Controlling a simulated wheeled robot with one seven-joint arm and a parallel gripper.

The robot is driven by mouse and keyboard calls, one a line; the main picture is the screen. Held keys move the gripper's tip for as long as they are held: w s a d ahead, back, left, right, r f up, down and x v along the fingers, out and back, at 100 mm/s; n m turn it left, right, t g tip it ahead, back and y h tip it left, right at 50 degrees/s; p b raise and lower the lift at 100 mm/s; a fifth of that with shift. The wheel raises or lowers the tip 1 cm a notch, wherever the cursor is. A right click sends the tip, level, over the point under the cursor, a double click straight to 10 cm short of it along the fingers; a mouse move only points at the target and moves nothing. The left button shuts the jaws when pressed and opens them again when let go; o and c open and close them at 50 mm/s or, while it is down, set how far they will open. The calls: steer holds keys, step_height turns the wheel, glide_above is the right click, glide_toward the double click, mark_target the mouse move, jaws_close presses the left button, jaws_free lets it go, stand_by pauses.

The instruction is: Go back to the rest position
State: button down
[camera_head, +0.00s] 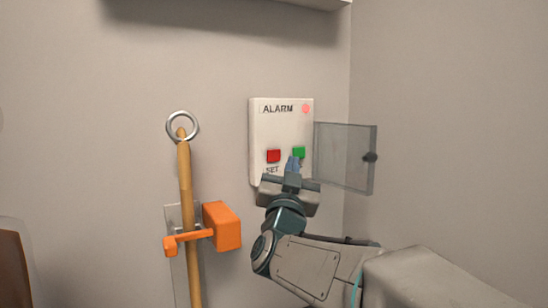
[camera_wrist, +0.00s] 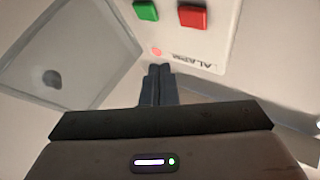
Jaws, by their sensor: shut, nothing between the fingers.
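My gripper (camera_head: 292,164) is in front of the lower part of a white alarm panel (camera_head: 285,128) on the wall. Its fingers are shut together and hold nothing, as the wrist view also shows (camera_wrist: 159,70). In the head view the fingertips overlap the area just below the green button (camera_head: 299,152); I cannot tell whether they touch the panel. The red button (camera_head: 273,156) is left of the green one. A red-pink light (camera_head: 305,108) shows at the panel's top right. The clear cover (camera_head: 344,158) with a dark knob is swung open to the right.
A wooden pole (camera_head: 185,170) with a metal ring (camera_head: 182,126) hangs left of the panel in an orange clip (camera_head: 222,226). A corner and side wall are at the right. A shelf edge (camera_head: 300,3) is above. A brown object (camera_head: 14,265) is at the lower left.

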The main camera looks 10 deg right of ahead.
steer(key=s+a+f+n+g+y, duration=0.25)
steer(key=f+g+y, duration=0.2)
steer(key=f, duration=0.55)
steer(key=s+a+f+n+g+y, duration=0.1)
steer(key=s+f+n+g+y, duration=0.3)
steer(key=f, duration=0.5)
steer(key=s+d+f+g, duration=0.1)
steer(key=s+f+g, duration=0.4)
steer(key=s+f, duration=0.2)
steer(key=s+d+f+g, duration=0.2)
steer(key=s+f+g, duration=0.4)
steer(key=s, duration=0.5)
step_height(320, 180, down, 3)
steer(key=shift+s+d+r, duration=0.2)
steer(key=shift+s+d, duration=0.1)
steer(key=shift+s, duration=0.1)
steer(key=shift+h, duration=0.25)
